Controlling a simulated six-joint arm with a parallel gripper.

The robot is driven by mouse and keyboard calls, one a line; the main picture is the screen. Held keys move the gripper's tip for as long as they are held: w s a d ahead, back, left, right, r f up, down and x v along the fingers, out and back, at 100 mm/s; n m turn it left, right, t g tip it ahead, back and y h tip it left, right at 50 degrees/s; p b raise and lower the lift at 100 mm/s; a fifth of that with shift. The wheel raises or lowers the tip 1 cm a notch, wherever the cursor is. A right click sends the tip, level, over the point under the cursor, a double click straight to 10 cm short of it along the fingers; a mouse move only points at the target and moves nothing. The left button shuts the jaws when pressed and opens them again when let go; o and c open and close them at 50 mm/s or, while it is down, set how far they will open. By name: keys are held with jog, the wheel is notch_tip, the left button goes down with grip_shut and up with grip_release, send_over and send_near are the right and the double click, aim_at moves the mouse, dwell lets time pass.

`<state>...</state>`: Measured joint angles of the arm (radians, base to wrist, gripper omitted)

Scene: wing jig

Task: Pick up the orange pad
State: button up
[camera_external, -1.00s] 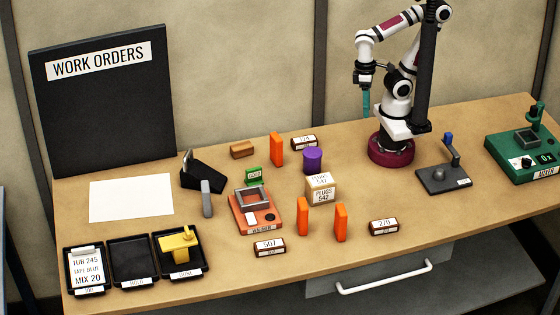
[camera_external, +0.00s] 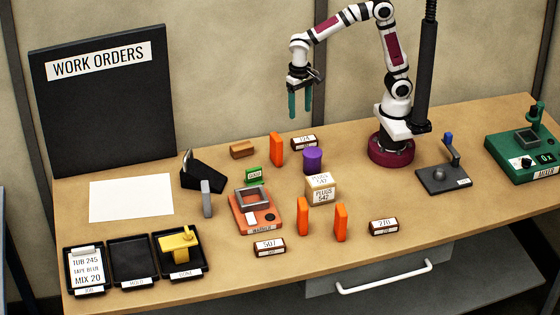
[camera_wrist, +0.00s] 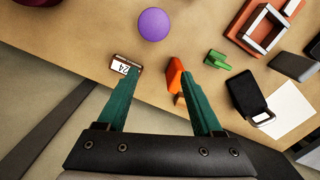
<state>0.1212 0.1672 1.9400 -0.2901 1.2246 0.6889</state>
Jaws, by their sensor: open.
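Three upright orange pads stand on the table: one at the back (camera_external: 276,149), and two in front, on the left (camera_external: 302,216) and right (camera_external: 340,222). My gripper (camera_external: 300,112) has teal fingers pointing down. It is open and empty, high above the table near the back pad. In the wrist view, an orange pad (camera_wrist: 174,76) shows between the fingers, close to the right one; this gripper (camera_wrist: 160,78) is apart from it in height. The two front pads are not visible in the wrist view.
A purple cylinder (camera_external: 313,160), a small label block (camera_external: 304,143) and a brown block (camera_external: 242,150) stand near the back pad. A green block (camera_external: 253,174) and an orange-red device (camera_external: 256,219) are in front.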

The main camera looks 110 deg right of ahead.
aim_at(276, 154)
jog(key=w+d+f+m, duration=0.1)
jog(key=w+f, duration=0.1)
jog(key=w+d+f+m, duration=0.1)
jog(key=w, duration=0.1)
jog(key=w+d+f+m, duration=0.1)
jog(key=w+f, duration=0.1)
jog(key=w, duration=0.1)
jog(key=shift+d+f, duration=0.35)
notch_tip(276, 154, down, 15)
jog(key=shift+s+d+r, duration=0.1)
jog(key=shift+s+r, duration=0.05)
grip_shut()
